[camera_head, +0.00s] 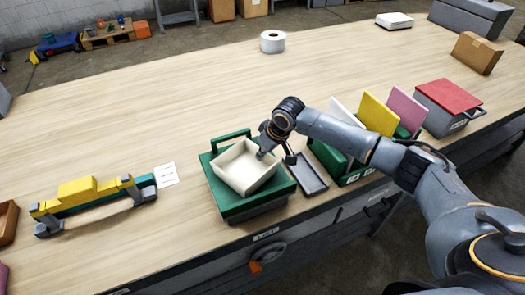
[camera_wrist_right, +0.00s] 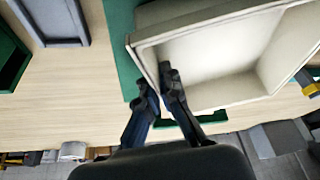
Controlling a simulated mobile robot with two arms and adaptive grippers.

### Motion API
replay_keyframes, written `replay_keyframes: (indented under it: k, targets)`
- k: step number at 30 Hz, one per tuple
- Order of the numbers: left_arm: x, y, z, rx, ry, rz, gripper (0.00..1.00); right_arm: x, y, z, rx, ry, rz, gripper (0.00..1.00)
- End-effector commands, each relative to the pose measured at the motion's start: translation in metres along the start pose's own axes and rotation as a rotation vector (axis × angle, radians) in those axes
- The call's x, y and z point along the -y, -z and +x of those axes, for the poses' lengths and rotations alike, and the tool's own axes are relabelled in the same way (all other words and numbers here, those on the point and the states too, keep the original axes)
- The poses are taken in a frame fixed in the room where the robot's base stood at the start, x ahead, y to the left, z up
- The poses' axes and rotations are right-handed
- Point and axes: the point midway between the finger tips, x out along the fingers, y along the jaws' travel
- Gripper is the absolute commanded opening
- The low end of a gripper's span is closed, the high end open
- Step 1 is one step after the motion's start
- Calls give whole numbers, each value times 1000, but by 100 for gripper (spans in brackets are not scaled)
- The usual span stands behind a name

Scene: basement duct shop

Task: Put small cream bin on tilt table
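The small cream bin (camera_head: 240,170) is an open, empty tray, over the green tilt table (camera_head: 228,209) in the head view. It sits turned at an angle to the table's edges. I cannot tell whether its base touches the green top. My right gripper (camera_head: 264,153) is at the bin's right wall. In the right wrist view, the gripper (camera_wrist_right: 157,82) has one finger inside the cream bin (camera_wrist_right: 215,50) and one outside, closed on the wall. Part of the green table (camera_wrist_right: 122,40) shows beside the bin. My left gripper is not in view.
A grey tray (camera_head: 308,177) lies just right of the tilt table. A green rack (camera_head: 330,160) holds white, yellow and pink panels. A grey box with a red lid (camera_head: 448,95) stands farther right. A yellow-grey tool (camera_head: 90,195) lies left. The worktop behind is mostly clear.

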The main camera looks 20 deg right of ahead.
Motion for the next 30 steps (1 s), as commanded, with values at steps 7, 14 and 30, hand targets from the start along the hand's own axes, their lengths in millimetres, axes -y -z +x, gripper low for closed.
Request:
replay_keyframes:
  k: [7,14,30]
  targets:
    - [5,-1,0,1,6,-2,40,0,0,2,-2,0,1,0]
    - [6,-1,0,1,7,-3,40,0,-1,2,0,-1,0,28]
    - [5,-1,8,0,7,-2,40,-1,1,-46,-6,-2,-1,28]
